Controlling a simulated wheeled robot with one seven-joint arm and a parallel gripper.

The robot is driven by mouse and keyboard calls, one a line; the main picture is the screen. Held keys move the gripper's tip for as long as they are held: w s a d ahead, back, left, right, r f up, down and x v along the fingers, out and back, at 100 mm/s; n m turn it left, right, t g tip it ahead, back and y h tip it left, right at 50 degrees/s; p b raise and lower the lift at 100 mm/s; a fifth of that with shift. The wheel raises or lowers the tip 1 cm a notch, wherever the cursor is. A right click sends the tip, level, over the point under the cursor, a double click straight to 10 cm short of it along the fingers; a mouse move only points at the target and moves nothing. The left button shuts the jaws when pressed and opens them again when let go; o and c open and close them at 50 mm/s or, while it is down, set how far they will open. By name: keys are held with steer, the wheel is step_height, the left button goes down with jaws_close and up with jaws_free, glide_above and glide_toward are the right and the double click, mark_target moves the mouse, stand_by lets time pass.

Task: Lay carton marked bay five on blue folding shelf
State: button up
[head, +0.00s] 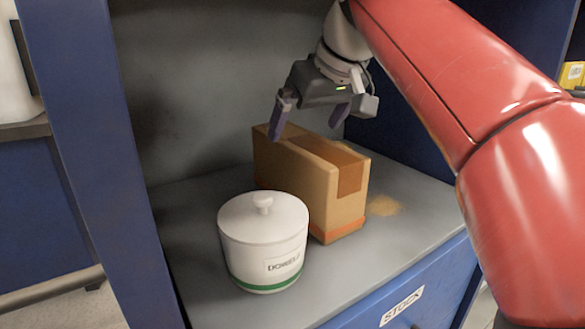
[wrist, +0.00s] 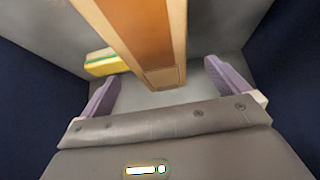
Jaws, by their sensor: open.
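A brown cardboard carton (head: 345,205) with an orange tape strip stands upright on a grey surface inside a blue-walled bay. No bay marking can be read on it. My gripper (head: 312,117) is open above the carton, its purple fingers pointing down near the carton's top. In the wrist view the carton (wrist: 150,35) runs from the top edge into the space between the spread fingers of my gripper (wrist: 162,76). Whether either finger touches it is unclear. I cannot identify a blue folding shelf in these views.
A white lidded pot (head: 262,245) labelled dowels stands close in front of the carton, to its left. The grey surface (head: 400,235) is clear at right except a tan patch. A blue front (head: 420,285) below reads STOCK. A yellowish object (wrist: 105,65) shows in the wrist view.

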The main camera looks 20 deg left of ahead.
mark_target(304, 140)
steer(key=x, duration=0.2)
steer(key=b+x, duration=0.1)
steer(key=x, duration=0.4)
steer(key=shift+d+f+b, duration=0.1)
steer(key=shift+d+b, duration=0.2)
steer(key=c, duration=1.4)
